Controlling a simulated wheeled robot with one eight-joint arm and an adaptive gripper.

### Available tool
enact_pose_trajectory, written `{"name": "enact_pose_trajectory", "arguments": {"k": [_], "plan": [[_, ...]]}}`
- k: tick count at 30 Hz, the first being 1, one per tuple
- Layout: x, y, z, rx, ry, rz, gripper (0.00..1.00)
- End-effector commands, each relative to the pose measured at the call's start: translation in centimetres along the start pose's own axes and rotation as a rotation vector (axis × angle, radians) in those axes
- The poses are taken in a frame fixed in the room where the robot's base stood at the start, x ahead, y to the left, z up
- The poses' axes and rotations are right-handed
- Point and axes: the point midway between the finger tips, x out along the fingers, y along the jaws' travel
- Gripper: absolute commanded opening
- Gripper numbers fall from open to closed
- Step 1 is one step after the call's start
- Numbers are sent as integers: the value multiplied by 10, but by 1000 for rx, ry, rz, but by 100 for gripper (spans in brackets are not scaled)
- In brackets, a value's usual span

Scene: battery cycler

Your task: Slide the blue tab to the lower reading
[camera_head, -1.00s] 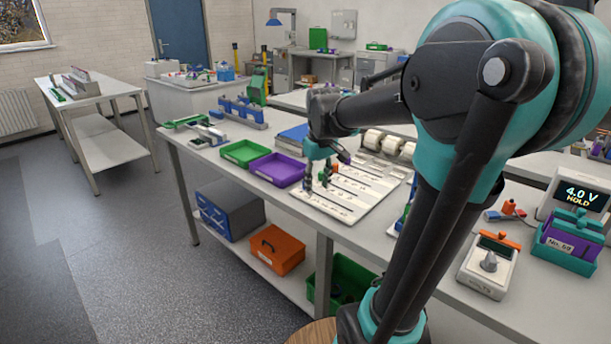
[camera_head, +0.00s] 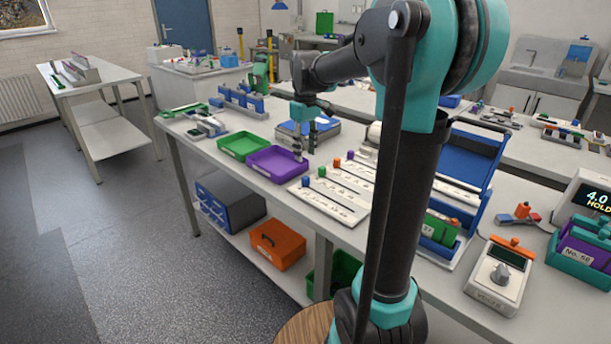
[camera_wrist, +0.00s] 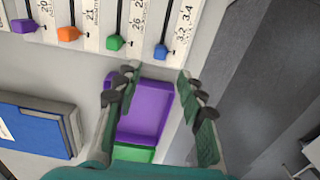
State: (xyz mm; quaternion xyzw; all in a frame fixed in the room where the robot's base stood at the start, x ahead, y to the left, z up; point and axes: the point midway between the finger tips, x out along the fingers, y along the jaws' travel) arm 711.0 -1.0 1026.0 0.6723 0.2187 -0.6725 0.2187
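The blue tab (camera_wrist: 161,52) sits near the lower end of its slot in the wrist view, close to the printed 3.2 and away from 3.4. Its strip is the outermost of the white slider board (camera_wrist: 140,58). In the head view the blue tab (camera_head: 305,181) is at the board's left end, on the strip nearest the bench's front edge. My gripper (camera_wrist: 158,88) is open and empty, its fingers wide apart, with the blue tab beyond the fingertips. In the head view my gripper (camera_head: 305,150) hangs above the bench near the purple tray, left of the board. Nothing touches the tab.
Green (camera_wrist: 116,43), orange (camera_wrist: 68,34) and purple (camera_wrist: 23,26) tabs sit on the neighbouring strips. A purple tray (camera_head: 278,167) and a green tray (camera_head: 243,146) lie left of the board. A meter (camera_head: 499,274) and a 4.0 display (camera_head: 590,197) stand at right.

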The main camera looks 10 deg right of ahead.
Motion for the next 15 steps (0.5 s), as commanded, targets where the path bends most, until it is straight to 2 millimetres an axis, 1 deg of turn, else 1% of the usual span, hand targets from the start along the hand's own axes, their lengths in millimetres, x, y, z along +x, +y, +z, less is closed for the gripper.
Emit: {"name": "enact_pose_trajectory", "arguments": {"k": [1, 6, 12, 15], "plan": [[11, 0, 0, 0, 0, 0, 40], [44, 0, 0, 0, 0, 0, 40], [75, 0, 0, 1, 0, 0, 40], [85, 0, 0, 1, 0, 0, 40]]}}
